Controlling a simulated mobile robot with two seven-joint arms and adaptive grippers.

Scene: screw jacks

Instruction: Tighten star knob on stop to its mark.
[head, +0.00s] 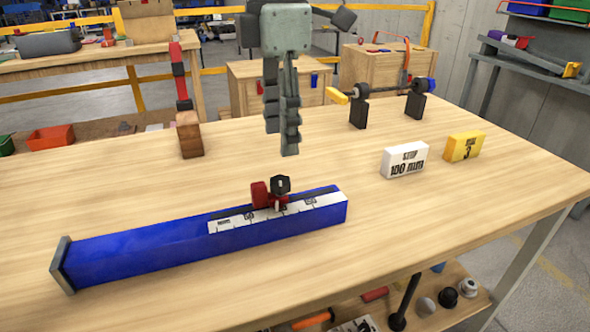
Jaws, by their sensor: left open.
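A long blue beam (150,243) lies across the table with a white marked scale (233,225) on its right part. A small red stop (260,194) sits on the beam at the scale. Its dark star knob (281,184) is on the stop's right side; the knob's mark is too small to make out. My left gripper (280,143) points down in the air above the stop, clear of the knob. It is seen nearly edge-on, open, with nothing between its fingers. My right gripper is not in view.
A white "100 mm" block (405,161) and a yellow "3" block (464,146) stand at the right. A dark bar on two black stands (358,106) is behind. A wooden block (189,134) with a red-and-black upright stands back left. The table's front left is clear.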

